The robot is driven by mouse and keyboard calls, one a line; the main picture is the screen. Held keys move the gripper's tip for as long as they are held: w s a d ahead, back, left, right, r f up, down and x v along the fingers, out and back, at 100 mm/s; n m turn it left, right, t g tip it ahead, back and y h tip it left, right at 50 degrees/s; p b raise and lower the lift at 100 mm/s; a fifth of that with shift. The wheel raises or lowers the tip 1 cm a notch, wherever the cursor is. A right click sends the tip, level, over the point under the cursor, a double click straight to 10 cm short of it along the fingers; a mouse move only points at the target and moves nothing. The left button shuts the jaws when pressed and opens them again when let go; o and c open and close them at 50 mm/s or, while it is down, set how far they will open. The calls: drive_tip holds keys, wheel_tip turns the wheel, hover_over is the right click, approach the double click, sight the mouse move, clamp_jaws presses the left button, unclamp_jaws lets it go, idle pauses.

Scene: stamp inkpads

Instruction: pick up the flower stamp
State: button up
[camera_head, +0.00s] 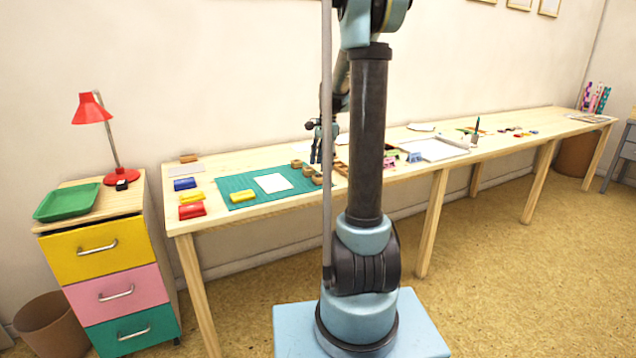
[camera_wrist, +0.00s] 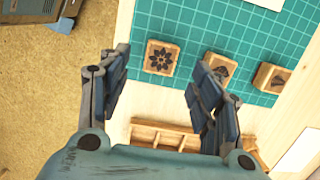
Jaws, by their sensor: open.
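The flower stamp (camera_wrist: 161,58) is a small wooden block with a dark flower mark, on the green cutting mat (camera_wrist: 205,22). In the head view it seems to be the block (camera_head: 317,179) nearest the table's front edge. My gripper (camera_wrist: 157,78) is open and empty, its two fingers spread wide. In the wrist view the stamp shows ahead of the gap between the fingertips, not touched by them. In the head view my gripper (camera_head: 316,152) hangs above the mat's right end, partly behind my arm.
Two more wooden stamps, a middle one (camera_wrist: 221,66) and a far one (camera_wrist: 272,77), stand in a row beside it. A wooden compartment tray (camera_wrist: 160,135) lies close by. White paper (camera_head: 273,183) and a yellow inkpad (camera_head: 242,196) lie on the mat.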

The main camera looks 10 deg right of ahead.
sight(319, 176)
drive_tip(key=shift+a+f, duration=0.2)
drive_tip(key=shift+f, duration=1)
drive_tip(key=shift+a+f, duration=0.2)
drive_tip(key=shift+f, duration=1)
drive_tip(key=c, duration=1)
